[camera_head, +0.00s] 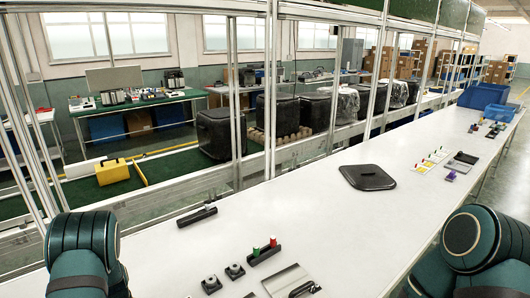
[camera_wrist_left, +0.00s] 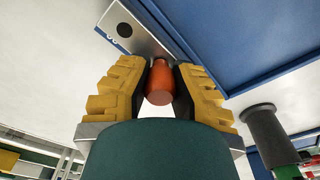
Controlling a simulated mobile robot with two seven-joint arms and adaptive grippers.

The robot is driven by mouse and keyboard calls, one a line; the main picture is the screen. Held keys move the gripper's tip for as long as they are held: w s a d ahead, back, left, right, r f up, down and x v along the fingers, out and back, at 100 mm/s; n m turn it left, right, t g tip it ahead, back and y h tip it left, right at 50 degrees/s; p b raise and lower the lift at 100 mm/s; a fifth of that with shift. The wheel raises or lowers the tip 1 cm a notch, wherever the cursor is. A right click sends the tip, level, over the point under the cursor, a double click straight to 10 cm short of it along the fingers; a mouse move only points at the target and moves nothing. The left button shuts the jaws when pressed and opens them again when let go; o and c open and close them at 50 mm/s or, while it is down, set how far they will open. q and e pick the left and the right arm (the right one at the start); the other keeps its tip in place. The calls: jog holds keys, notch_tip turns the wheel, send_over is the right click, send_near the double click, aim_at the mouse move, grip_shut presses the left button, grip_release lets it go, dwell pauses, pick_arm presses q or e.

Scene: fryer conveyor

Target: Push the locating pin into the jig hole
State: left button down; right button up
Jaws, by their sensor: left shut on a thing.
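In the left wrist view my left gripper (camera_wrist_left: 159,85) has its yellow-padded fingers closed on an orange-red pin (camera_wrist_left: 160,82), whose round end faces the camera. A light grey metal block (camera_wrist_left: 147,37) with a dark round hole (camera_wrist_left: 124,30) and two smaller holes lies just beyond the fingers. The pin's far end is at the block's edge in the picture; I cannot tell whether they touch. The large hole is up and left of the pin. In the head view both grippers are out of frame; only arm parts show.
In the left wrist view a blue panel (camera_wrist_left: 235,40) lies at the right, with a dark cylinder (camera_wrist_left: 268,130) below it. In the head view the white table (camera_head: 330,225) carries a black block with red and green pegs (camera_head: 264,254), small black fixtures (camera_head: 235,271) and a black lid (camera_head: 367,178).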

pick_arm(q)
jog(key=shift+a, duration=0.1)
dwell(0.5)
jog(key=c, duration=0.9)
grip_release()
jog(key=shift+f, duration=0.1)
jog(key=shift+o, duration=0.2)
jog(key=shift+d+r+p, duration=0.2)
jog(key=shift+r+p, duration=1.05)
jog(key=shift+r, duration=0.8)
jog(key=shift+d+r, duration=0.15)
jog(key=shift+r, duration=0.8)
jog(key=shift+r, duration=0.1)
